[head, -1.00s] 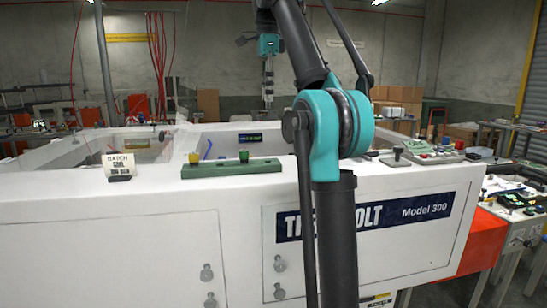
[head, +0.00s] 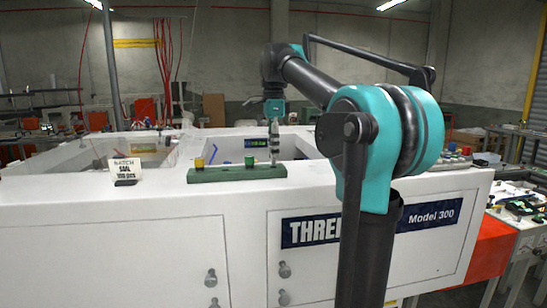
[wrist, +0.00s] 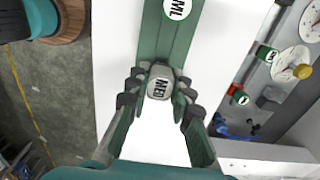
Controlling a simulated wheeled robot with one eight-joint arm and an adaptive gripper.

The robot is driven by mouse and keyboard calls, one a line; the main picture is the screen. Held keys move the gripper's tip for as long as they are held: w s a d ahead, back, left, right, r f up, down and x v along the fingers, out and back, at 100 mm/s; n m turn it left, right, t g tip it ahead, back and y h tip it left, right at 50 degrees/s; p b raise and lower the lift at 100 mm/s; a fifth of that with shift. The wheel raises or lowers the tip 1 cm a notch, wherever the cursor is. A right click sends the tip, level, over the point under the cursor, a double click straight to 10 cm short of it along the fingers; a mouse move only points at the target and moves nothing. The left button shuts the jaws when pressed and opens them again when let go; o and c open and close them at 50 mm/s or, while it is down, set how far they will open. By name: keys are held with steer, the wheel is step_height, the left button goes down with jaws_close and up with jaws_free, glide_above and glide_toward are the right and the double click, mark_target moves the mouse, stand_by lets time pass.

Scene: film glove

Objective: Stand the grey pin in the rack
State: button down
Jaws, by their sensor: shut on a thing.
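My gripper (head: 274,124) points down over the rack's right end and is shut on the grey pin (head: 275,150). The pin hangs upright, its lower end close to the rack top; I cannot tell whether it is in a hole. In the wrist view, my gripper (wrist: 160,94) has its fingers either side of the pin's grey head (wrist: 160,82), marked MED. The green rack (wrist: 152,45) runs away beneath it.
A small batch sign (head: 124,170) stands left of the rack. Open recesses in the machine lie behind the rack. The wrist view shows white dials (wrist: 290,62) and other small labelled parts at the right.

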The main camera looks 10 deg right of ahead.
steer(key=shift+f, duration=1.2)
steer(key=shift+f, duration=0.15)
steer(key=c, duration=1.3)
jaws_free()
steer(key=shift+c, duration=0.2)
step_height(320, 180, up, 12)
steer(key=shift+r, duration=0.2)
